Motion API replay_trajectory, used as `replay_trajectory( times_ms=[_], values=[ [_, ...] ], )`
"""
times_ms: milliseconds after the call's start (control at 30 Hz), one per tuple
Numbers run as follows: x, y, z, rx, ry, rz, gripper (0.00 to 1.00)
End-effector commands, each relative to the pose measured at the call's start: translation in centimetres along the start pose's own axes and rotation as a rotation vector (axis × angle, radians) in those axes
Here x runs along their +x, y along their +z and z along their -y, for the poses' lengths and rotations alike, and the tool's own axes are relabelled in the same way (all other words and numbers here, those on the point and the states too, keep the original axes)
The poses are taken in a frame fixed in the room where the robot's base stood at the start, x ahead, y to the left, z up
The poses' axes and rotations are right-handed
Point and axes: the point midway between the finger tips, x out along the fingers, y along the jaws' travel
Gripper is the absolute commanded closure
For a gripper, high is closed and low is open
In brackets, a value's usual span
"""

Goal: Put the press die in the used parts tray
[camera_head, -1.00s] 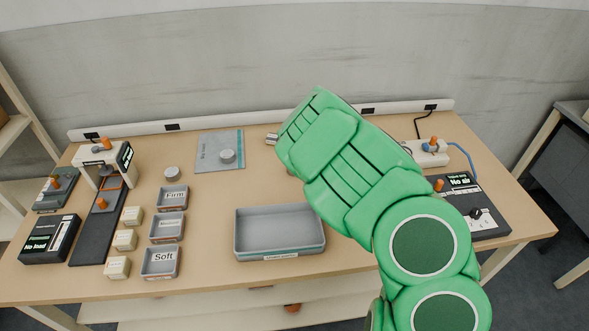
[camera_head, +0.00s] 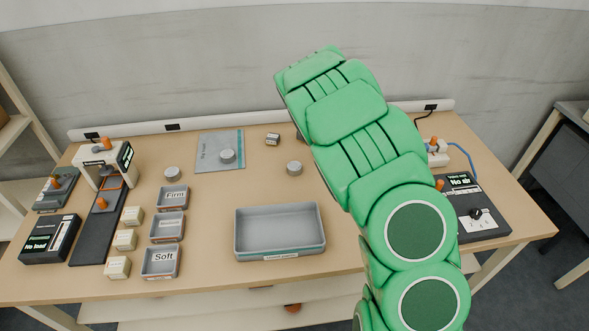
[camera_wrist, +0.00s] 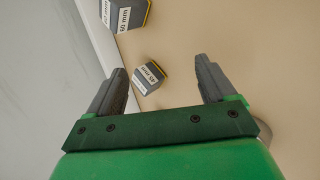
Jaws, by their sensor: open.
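In the wrist view my gripper (camera_wrist: 160,66) is open, with nothing between its fingers. A small dark block with a yellow edge, marked "45 mm" (camera_wrist: 149,77), lies on the table beyond the fingertips. A larger similar block, marked "60 mm" (camera_wrist: 127,12), is cut off at the top. One small dark block (camera_head: 272,139) shows at the back of the table in the head view. I cannot tell which thing is the press die. A shallow grey tray (camera_head: 280,254) with a front label too small to read stands at the front middle and looks empty. My arm hides the gripper in the head view.
Grey discs lie on the table (camera_head: 172,173), on a grey-blue mat (camera_head: 205,163) and right of it (camera_head: 294,168). Small bins (camera_head: 162,276), cream cubes (camera_head: 118,267) and a press stand (camera_head: 97,155) are at left. A "No air" control box (camera_head: 475,215) is at right.

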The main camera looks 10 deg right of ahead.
Motion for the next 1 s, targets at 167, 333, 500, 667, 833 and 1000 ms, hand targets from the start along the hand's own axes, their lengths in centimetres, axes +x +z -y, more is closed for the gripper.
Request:
replay_trajectory(
  times_ms=[167, 333, 500, 667, 833, 1000],
  values=[
    [-0.6, -1.1, 0.1, 0.319, -0.127, 0.055, 0.16],
    [-1.9, -2.4, 0.9, 0.624, -0.261, 0.125, 0.16],
    [-3.8, -4.1, 1.8, 0.912, -0.406, 0.213, 0.16],
    [-6.2, -6.1, 2.3, 1.152, -0.540, 0.306, 0.16],
    [-8.4, -7.6, 2.8, 1.319, -0.650, 0.397, 0.16],
    [-9.4, -8.1, 3.1, 1.383, -0.697, 0.443, 0.16]
  ],
)
